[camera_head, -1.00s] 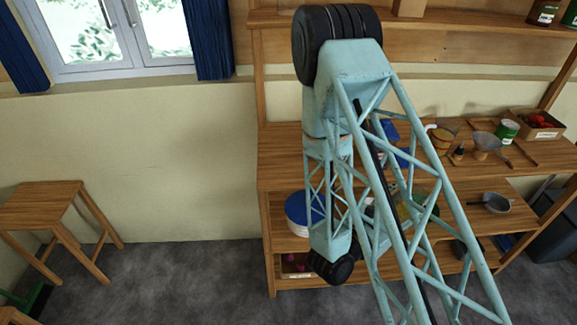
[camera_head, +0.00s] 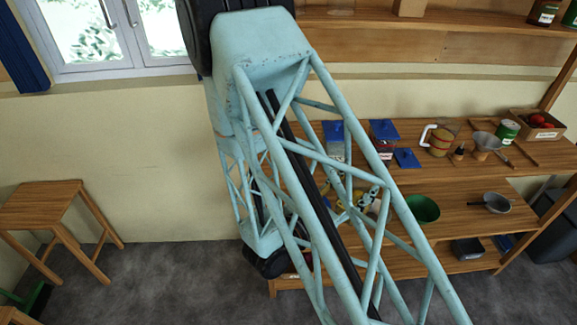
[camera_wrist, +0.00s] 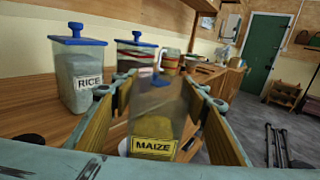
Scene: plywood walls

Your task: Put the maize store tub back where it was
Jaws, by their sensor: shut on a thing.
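The maize tub (camera_wrist: 158,118) is in the wrist view, clear-walled with a yellow MAIZE label and tan contents low down. It stands between the two wooden-faced fingers of my gripper (camera_wrist: 160,100), which is shut on it. A patch of blue shows at its top; I cannot tell whether this is its own lid or a thing behind. The rice tub (camera_wrist: 82,75), blue-lidded, stands on the worktop to the left. In the head view my arm's lattice covers most of the gripper, and I cannot make out the maize tub there.
Another blue-lidded tub (camera_head: 383,140) stands on the worktop (camera_head: 440,175) beside the rice tub, with a flat blue thing (camera_head: 407,157) to its right. A mug (camera_head: 438,140), a funnel (camera_head: 486,143) and a green tin (camera_head: 507,131) stand further right. A green bowl (camera_head: 423,208) is on the lower shelf.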

